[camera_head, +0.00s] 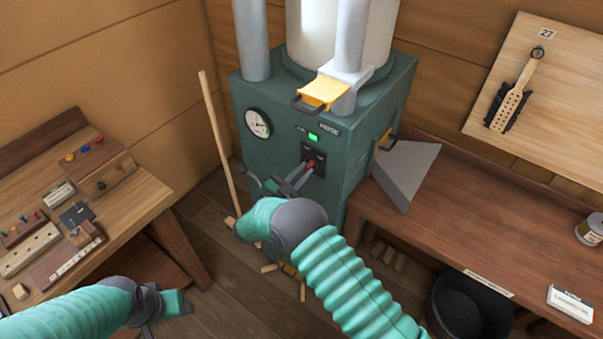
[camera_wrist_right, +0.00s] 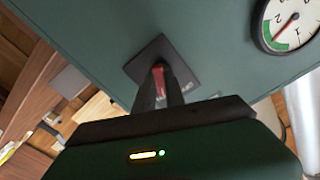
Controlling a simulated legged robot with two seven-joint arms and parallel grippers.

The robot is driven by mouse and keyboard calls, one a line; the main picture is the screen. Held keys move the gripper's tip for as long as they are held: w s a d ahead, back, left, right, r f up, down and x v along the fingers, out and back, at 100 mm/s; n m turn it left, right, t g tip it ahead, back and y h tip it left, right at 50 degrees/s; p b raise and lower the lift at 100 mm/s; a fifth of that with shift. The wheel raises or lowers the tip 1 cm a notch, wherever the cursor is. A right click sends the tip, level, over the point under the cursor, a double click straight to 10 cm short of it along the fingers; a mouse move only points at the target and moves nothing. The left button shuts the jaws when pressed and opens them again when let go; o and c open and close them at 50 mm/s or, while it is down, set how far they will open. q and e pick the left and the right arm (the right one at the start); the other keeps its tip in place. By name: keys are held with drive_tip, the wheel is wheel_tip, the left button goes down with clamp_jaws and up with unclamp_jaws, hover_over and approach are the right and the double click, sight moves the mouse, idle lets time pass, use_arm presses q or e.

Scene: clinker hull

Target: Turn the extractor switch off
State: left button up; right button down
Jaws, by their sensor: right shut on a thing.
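The extractor (camera_head: 350,140) is a dark green cabinet with grey pipes and a pale cylinder on top. Its switch is a red lever (camera_head: 310,164) on a black plate (camera_head: 319,156) on the front. A green lamp (camera_head: 313,137) glows above the plate. My right gripper (camera_head: 303,174) is at the switch, shut on the red lever. In the right wrist view, the red lever (camera_wrist_right: 159,79) shows between the fingers, in front of the black plate (camera_wrist_right: 163,62). The fingers hide part of the lever. My left gripper (camera_head: 165,304) is low at the left, away from the extractor; its jaws are unclear.
A round gauge (camera_head: 257,123) is left of the switch. A wooden pole (camera_head: 217,140) leans beside the cabinet. A workbench (camera_head: 140,195) with tools stands left. A bench (camera_head: 470,215) stands right, with a grey hood (camera_head: 405,170) and a black bucket (camera_head: 465,305) below.

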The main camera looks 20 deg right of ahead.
drive_tip(key=n, duration=0.4)
drive_tip(key=shift+w+d+r+b, duration=0.15)
drive_tip(key=shift+r+b, duration=0.2)
drive_tip(key=n, duration=0.6)
idle(0.3)
drive_tip(key=c, duration=1.6)
unclamp_jaws()
drive_tip(key=shift+o, duration=1)
drive_tip(key=shift+f, duration=0.25)
